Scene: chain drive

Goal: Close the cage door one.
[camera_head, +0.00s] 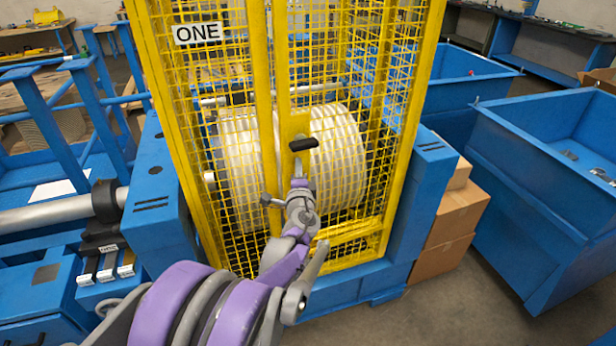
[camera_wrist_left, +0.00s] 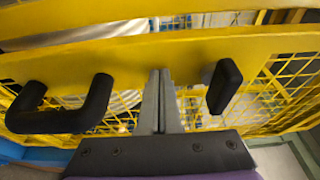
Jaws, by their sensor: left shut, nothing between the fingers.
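The yellow mesh cage (camera_head: 262,60) stands in the middle of the head view, with a sign reading ONE (camera_head: 198,33) at its upper left. The cage door's yellow upright (camera_head: 283,70) carries a plate with a black handle (camera_head: 303,144). Whether the door sits fully flush in its frame I cannot tell. My left gripper (camera_head: 299,178) is shut and empty, just below the black handle. In the wrist view, the shut fingers (camera_wrist_left: 161,95) point at the yellow upright, between a black bar handle (camera_wrist_left: 62,112) and a black knob-like piece (camera_wrist_left: 224,86). Contact with the upright is unclear.
A large pale roll (camera_head: 340,150) lies behind the mesh. Blue bins (camera_head: 545,160) and cardboard boxes (camera_head: 452,215) stand on the right. Blue framework (camera_head: 75,120) and a grey shaft (camera_head: 55,212) are on the left. Some bare floor (camera_head: 430,310) shows at the lower right.

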